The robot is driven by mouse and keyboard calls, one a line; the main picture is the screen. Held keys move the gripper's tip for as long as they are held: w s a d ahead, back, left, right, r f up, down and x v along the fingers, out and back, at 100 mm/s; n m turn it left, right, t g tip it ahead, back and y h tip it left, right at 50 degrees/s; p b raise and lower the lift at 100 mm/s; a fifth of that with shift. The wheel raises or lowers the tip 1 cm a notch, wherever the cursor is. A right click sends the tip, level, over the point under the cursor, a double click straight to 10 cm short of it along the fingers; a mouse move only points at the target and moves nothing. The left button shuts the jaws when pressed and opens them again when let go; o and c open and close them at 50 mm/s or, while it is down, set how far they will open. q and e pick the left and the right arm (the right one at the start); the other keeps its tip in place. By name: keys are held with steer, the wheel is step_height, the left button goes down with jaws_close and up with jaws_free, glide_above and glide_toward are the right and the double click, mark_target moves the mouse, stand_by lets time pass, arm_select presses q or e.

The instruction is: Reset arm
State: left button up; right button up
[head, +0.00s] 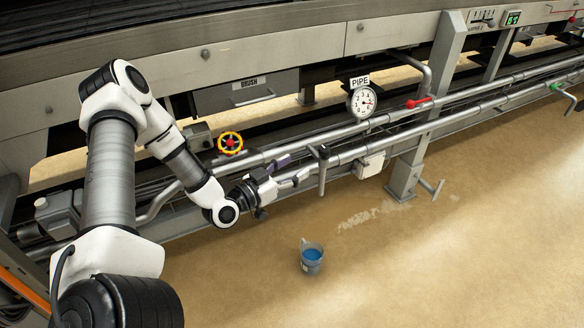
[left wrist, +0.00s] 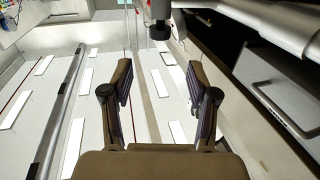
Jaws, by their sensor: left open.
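My left arm reaches in from the left of the head view, bent at the elbow. My right gripper is in neither view.
A grey bucket with blue contents (head: 312,258) stands on the floor. The floor at lower right is clear.

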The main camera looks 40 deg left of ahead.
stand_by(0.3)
arm_select(q)
steer(key=s+d+f+m+g+h, duration=0.1)
steer(key=s+d+f+m+g, duration=0.1)
steer(key=s+d+f+g, duration=0.45)
steer(key=s+d+f+m+g+h, duration=0.1)
steer(key=d+f+m+g+h, duration=0.15)
steer(key=d+f, duration=0.75)
steer(key=s+d+f+n+g+y, duration=0.1)
steer(key=s+f+g+y, duration=0.15)
steer(key=s, duration=0.35)
steer(key=s+d+f+n+g+y, duration=0.1)
steer(key=s+d+f+g, duration=0.15)
steer(key=s, duration=0.35)
steer(key=s+a+n+g+y, duration=0.3)
steer(key=s+a+n+g, duration=0.15)
steer(key=s, duration=0.25)
step_height(320, 180, up, 22)
steer(key=p, duration=2.2)
steer(key=shift+w+d+f+t, duration=0.2)
steer(key=shift+w+d+t, duration=0.05)
steer(key=shift+w+t, duration=0.1)
steer(key=shift+s, duration=0.1)
